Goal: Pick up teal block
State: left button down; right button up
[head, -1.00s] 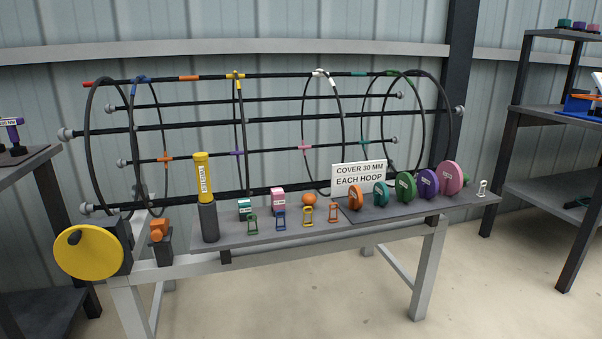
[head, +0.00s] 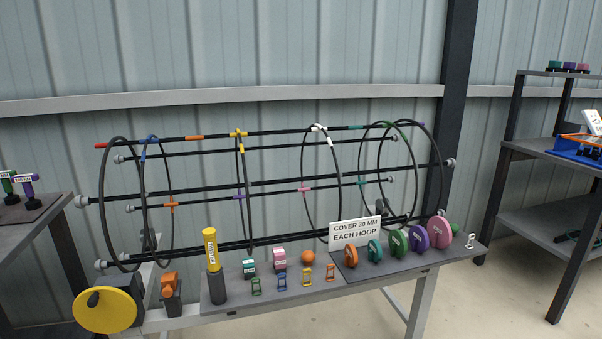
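The teal block (head: 249,268) sits on the dark mat of the bench, in the head view just right of the yellow-topped cylinder (head: 211,250). It has a white label on its upper part. A pink block (head: 279,259) of similar shape stands to its right. Neither of my grippers shows in the head view.
The wire cage of black hoops and rods (head: 243,190) stands behind the row of parts. A sign (head: 356,232), an orange ball (head: 307,257) and several coloured discs (head: 398,243) are to the right. A yellow wheel (head: 105,310) is at the left end. Shelves flank the bench.

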aim_at(248, 266)
jog(key=k, duration=0.25)
jog(key=u, duration=0.6)
jog(key=i, duration=1.05)
jog(key=z, duration=0.6)
